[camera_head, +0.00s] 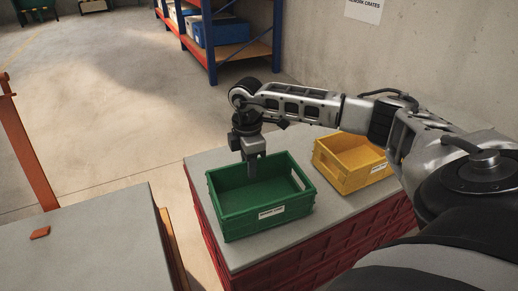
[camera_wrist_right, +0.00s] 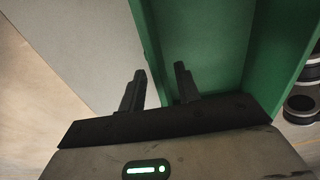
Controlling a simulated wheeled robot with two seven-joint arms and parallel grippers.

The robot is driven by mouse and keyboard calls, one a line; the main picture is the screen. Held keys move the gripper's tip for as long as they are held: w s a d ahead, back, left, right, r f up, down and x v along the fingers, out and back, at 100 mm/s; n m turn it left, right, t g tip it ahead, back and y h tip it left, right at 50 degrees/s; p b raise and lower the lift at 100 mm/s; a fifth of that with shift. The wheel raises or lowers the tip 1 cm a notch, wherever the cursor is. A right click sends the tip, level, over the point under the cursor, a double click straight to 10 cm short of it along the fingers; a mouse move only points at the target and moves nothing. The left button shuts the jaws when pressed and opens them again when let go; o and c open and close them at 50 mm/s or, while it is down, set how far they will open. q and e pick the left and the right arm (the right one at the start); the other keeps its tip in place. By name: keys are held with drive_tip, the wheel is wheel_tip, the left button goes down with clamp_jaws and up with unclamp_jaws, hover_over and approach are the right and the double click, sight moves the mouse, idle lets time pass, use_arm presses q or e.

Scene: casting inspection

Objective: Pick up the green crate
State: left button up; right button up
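The green crate (camera_head: 243,222) stands upright on a grey-topped red stack, with a white label on its near wall. It looks empty. My right gripper (camera_head: 253,172) points down at the crate's far wall. In the right wrist view, the gripper (camera_wrist_right: 160,82) is open. One finger is over the grey top outside the crate (camera_wrist_right: 210,35) and the other is over its green inside, with the wall's rim between them. I cannot tell whether either finger touches the wall. My left gripper is out of view.
A yellow crate (camera_head: 337,170) stands right of the green one on the same grey top (camera_head: 290,240). A grey table (camera_head: 90,250) with a small orange piece (camera_head: 40,232) is at left. A blue-and-orange shelf (camera_head: 213,50) stands behind, with open floor before it.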

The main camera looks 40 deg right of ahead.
clamp_jaws()
drive_tip(key=shift+r, duration=0.1)
idle(1.2)
